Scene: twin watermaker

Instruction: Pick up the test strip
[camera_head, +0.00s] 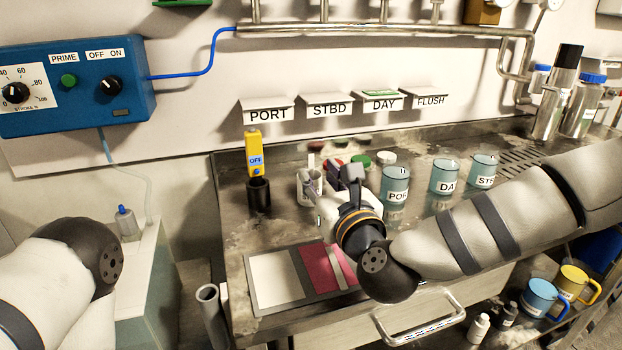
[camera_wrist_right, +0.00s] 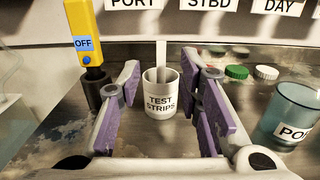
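A white cup labelled TEST STRIPS (camera_wrist_right: 160,104) stands on the steel counter, in the middle of the right wrist view. A pale test strip (camera_wrist_right: 167,77) stands upright in it and sticks up above the rim. In the head view the strip's top (camera_head: 311,160) shows above the cup, which my right gripper partly hides. My right gripper (camera_wrist_right: 160,76) is open and empty, with its purple-padded fingers to the left and right of the cup as seen from the wrist. I cannot tell whether a finger touches the cup. My left gripper is not in view.
A yellow meter reading OFF (camera_head: 254,153) stands in a black holder left of the cup. Blue-green beakers (camera_head: 396,185) and loose caps (camera_head: 385,158) are to the right. A mat with white and dark red patches (camera_head: 275,279) lies at the counter's front.

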